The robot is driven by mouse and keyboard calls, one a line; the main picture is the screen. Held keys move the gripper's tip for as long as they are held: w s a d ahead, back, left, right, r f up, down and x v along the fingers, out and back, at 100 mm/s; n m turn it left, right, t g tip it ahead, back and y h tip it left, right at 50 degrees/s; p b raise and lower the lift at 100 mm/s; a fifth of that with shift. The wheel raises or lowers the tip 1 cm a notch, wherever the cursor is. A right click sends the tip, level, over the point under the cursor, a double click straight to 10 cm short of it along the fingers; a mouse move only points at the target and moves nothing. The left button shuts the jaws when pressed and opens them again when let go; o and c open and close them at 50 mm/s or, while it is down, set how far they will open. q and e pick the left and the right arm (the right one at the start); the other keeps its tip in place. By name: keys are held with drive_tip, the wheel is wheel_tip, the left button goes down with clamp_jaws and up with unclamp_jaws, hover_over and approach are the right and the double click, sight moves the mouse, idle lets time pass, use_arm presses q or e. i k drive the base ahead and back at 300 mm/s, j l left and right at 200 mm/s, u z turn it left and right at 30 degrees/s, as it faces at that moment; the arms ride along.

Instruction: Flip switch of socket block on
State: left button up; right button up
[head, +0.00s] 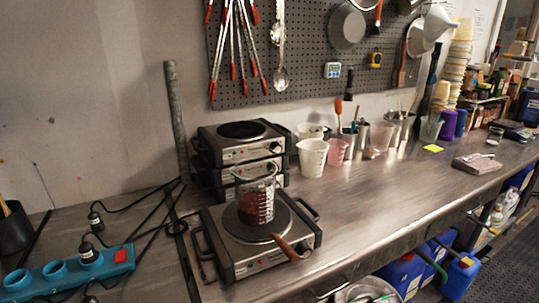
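A teal socket block (106,264) lies on the bench at the lower left, partly cut off by the left picture edge. A red switch (121,255) sits at its right end. I cannot tell which way the switch is tilted. A black plug (87,252) is at one of its sockets, and round sockets to its left look empty. Neither of my grippers is in view.
Black cables run behind and right of the block; another plug (95,220) lies behind it. A hot plate (256,262) holds a glass beaker (257,203) with red contents. More hot plates (242,150) are stacked behind. A dark pot (14,230) stands left.

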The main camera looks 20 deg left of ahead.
sight(120, 256)
drive_tip(key=u, duration=2.3)
